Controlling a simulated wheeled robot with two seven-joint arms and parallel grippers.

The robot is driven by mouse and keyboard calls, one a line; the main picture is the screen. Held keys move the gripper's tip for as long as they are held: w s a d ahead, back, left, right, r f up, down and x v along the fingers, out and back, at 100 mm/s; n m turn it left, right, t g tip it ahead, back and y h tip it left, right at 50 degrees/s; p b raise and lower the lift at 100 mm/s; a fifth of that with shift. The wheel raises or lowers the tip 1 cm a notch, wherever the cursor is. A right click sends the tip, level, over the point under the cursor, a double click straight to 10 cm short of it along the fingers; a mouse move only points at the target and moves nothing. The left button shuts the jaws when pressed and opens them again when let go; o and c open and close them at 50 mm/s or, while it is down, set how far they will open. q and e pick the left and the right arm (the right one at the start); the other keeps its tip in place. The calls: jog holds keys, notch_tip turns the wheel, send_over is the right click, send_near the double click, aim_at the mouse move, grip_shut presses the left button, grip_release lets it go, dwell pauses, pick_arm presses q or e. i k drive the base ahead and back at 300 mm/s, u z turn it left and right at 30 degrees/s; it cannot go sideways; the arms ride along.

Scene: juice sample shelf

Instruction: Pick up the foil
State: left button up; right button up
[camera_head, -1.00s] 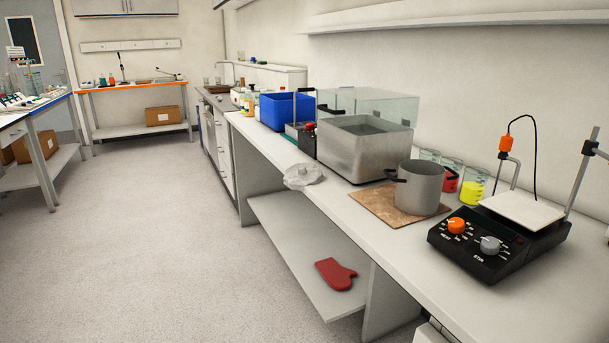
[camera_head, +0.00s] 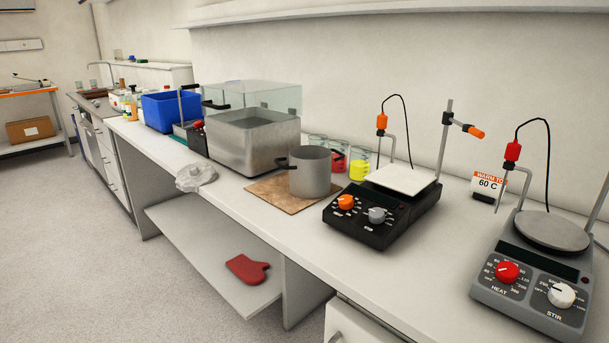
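A crumpled, pale silvery piece that looks like the foil (camera_head: 195,177) lies on the white bench top (camera_head: 222,197), close to its front edge. It sits left of a brown board (camera_head: 262,190) and in front of a grey metal water bath (camera_head: 236,143). Neither of my grippers is in view, and nothing is touching the foil.
A grey pot (camera_head: 312,174) stands on the board. Beakers with red (camera_head: 338,161) and yellow (camera_head: 360,168) contents stand behind it. A black hotplate (camera_head: 380,222) and a grey hotplate (camera_head: 535,280) are at right. A red mitt (camera_head: 247,269) lies on the lower shelf (camera_head: 200,242).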

aim_at(193, 176)
jog(key=u, duration=1.55)
jog(key=i, duration=4.25)
jog(key=z, duration=3.7)
